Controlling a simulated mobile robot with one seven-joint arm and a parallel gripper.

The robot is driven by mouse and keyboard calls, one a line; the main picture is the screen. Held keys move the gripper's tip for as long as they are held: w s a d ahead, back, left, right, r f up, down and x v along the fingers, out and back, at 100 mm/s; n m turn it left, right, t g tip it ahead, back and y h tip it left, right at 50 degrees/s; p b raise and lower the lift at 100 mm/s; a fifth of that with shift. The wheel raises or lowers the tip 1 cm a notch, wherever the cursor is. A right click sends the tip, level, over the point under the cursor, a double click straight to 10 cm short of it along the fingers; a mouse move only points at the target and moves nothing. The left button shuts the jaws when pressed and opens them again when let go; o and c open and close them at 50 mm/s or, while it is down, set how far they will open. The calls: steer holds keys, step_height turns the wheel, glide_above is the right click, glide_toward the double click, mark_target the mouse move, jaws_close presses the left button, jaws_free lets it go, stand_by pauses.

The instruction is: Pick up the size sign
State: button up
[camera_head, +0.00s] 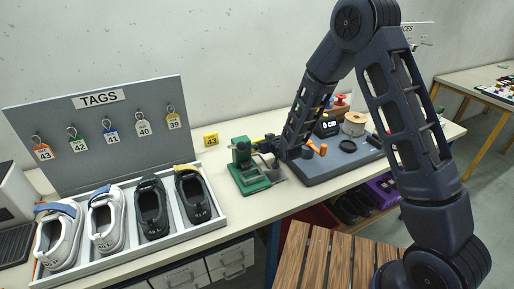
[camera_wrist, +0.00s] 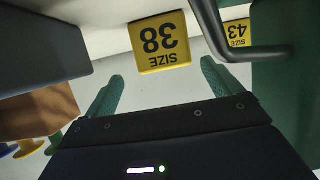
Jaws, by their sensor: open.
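A yellow sign reading SIZE 38 (camera_wrist: 160,42) appears upside down in the wrist view, just beyond the gap between my fingertips. A second yellow sign, reading SIZE 43 (camera_wrist: 238,33), is at the right edge there, partly hidden by a dark bent bar. In the head view the 43 sign (camera_head: 211,139) stands on the table left of the green press. My gripper (camera_wrist: 162,75) is open, with nothing between its two green fingers. In the head view it is low behind the green press, its fingers largely hidden, so the 38 sign cannot be made out clearly there.
The green press (camera_head: 245,168) stands close beside my gripper. A grey mat (camera_head: 330,165) with tools lies to the right. A TAGS board (camera_head: 95,130) with hanging tags and a shoe tray (camera_head: 205,230) are at the left. Bare table lies in front of the press.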

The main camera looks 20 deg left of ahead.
mark_target(258, 140)
steer(key=shift+x, duration=3)
steer(key=shift+s+a+r, duration=0.1)
steer(key=shift+s+a, duration=0.05)
steer(key=shift+a, duration=0.05)
steer(key=c, duration=1.1)
